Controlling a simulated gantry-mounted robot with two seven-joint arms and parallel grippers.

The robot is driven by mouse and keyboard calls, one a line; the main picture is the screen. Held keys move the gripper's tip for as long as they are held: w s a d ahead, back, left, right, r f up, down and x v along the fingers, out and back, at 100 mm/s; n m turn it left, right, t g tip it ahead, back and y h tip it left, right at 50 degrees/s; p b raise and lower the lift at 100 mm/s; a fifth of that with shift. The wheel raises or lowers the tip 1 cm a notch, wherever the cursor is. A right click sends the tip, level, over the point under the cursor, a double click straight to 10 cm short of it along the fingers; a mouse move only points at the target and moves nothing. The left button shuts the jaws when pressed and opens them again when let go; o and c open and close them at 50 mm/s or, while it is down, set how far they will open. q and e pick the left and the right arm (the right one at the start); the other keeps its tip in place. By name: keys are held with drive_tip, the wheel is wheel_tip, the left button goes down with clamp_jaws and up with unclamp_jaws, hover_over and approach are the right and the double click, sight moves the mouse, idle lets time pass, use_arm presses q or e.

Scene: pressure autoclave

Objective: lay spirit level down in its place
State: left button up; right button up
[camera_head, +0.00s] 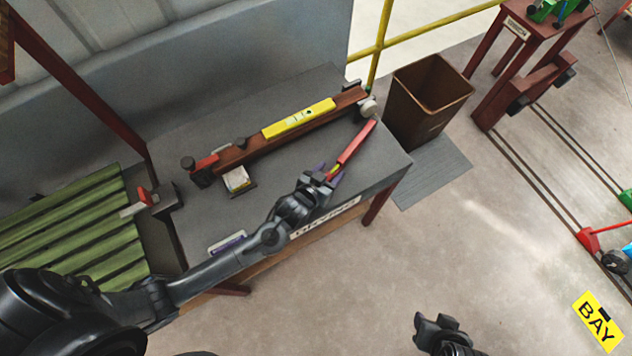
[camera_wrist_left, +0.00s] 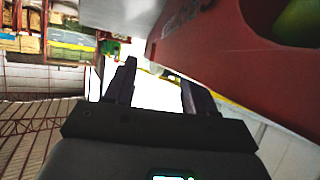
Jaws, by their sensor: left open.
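A yellow spirit level (camera_head: 299,117) with pale windows lies along the top of a long red-brown beam (camera_head: 260,145) on the grey bench. My left gripper (camera_head: 330,176) is over the bench's front right part, apart from the yellow level. In the left wrist view its dark jaws (camera_wrist_left: 158,92) stand apart with nothing between them. A red bar (camera_head: 357,143) runs from beside this gripper towards the bench's right end; I cannot tell whether they touch. My right gripper (camera_head: 440,328) is at the bottom of the head view, away from the bench; its jaw state is unclear.
The grey bench (camera_head: 375,163) has some bare top at its right. A small white-and-yellow item (camera_head: 237,180) and a purple-white one (camera_head: 228,243) lie on it. A brown bin (camera_head: 428,98) stands off its right end. A red surface (camera_wrist_left: 235,55) fills the wrist view's upper right.

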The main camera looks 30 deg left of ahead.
use_arm(q)
drive_tip(key=p+v, duration=0.1)
drive_tip(key=v, duration=0.8)
drive_tip(key=shift+s+r, duration=0.15)
drive_tip(key=shift+s, duration=0.15)
drive_tip(key=shift+s+a+r+g, duration=0.1)
drive_tip(key=shift+s+g, duration=0.4)
drive_tip(key=shift+o, duration=1)
drive_tip(key=s+a+r+g, duration=0.1)
drive_tip(key=s+g, duration=0.1)
drive_tip(key=s, duration=0.2)
drive_tip(key=s+a+r+m+g, duration=0.1)
drive_tip(key=s+a+g, duration=0.1)
drive_tip(key=s, duration=0.3)
drive_tip(key=s+a+r+g, duration=0.1)
drive_tip(key=s+a+g, duration=0.1)
drive_tip(key=s+g, duration=0.2)
drive_tip(key=shift+s+r+y, duration=0.2)
drive_tip(key=shift+s+y, duration=0.1)
drive_tip(key=shift+s, duration=0.35)
drive_tip(key=shift+d, duration=0.1)
